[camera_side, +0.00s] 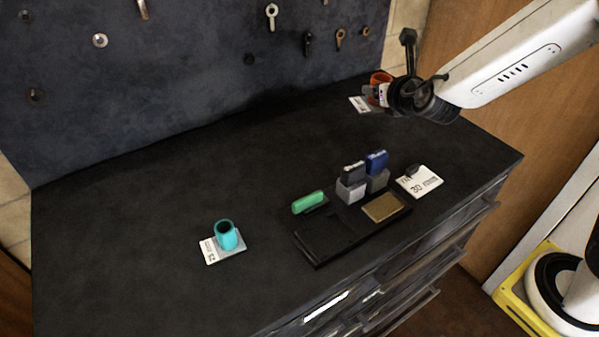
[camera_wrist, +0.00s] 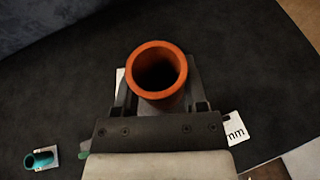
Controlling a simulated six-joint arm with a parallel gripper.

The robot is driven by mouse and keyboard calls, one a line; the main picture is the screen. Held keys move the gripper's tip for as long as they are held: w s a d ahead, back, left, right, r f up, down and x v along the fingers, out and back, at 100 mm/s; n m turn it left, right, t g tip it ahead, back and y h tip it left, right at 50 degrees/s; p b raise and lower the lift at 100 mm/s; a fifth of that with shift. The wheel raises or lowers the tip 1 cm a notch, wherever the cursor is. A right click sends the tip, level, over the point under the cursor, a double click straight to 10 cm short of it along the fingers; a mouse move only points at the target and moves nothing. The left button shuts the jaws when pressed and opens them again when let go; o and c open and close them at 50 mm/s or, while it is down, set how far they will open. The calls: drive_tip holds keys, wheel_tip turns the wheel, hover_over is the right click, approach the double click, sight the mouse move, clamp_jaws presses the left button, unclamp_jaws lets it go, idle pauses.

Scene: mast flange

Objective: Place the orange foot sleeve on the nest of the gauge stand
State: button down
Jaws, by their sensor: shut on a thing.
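The orange foot sleeve is a short hollow tube. It shows at the back right in the side view (camera_side: 376,78) and with its open round mouth facing the camera in the wrist view (camera_wrist: 137,58). My gripper (camera_wrist: 158,96) is shut on the sleeve, one dark finger on each side. In the side view my gripper (camera_side: 384,92) partly covers the sleeve. A white card (camera_side: 356,102) lies on the bench close by; any contact with the sleeve is unclear. I cannot tell which thing is the gauge stand or its nest.
A black tray (camera_side: 318,258) holds a green piece, grey blocks and a tan pad. A card marked 30 (camera_side: 424,186) bears a small dark piece. The bench's left middle is clear.

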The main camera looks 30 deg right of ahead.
idle(0.5)
drive_tip(key=s+a+f+n+y, duration=0.1)
drive_tip(key=a+f+n+y, duration=0.15)
drive_tip(key=a, duration=0.75)
drive_tip(key=s+a+f+n+y, duration=0.15)
drive_tip(key=a+f, duration=0.25)
drive_tip(key=a, duration=0.7)
hover_over(251, 191)
drive_tip(key=s, duration=0.1)
drive_tip(key=shift+m+t, duration=0.3)
drive_tip(key=shift+t, duration=0.1)
drive_tip(key=f, duration=0.9)
drive_tip(key=shift+d, duration=0.25)
drive_tip(key=shift+w+a+f, duration=0.1)
drive_tip(key=shift+w+f, duration=0.2)
drive_tip(key=shift+f, duration=0.1)
drive_tip(key=shift+w+a+f, duration=0.1)
drive_tip(key=shift+w+f, duration=0.15)
drive_tip(key=shift+f, duration=1.5)
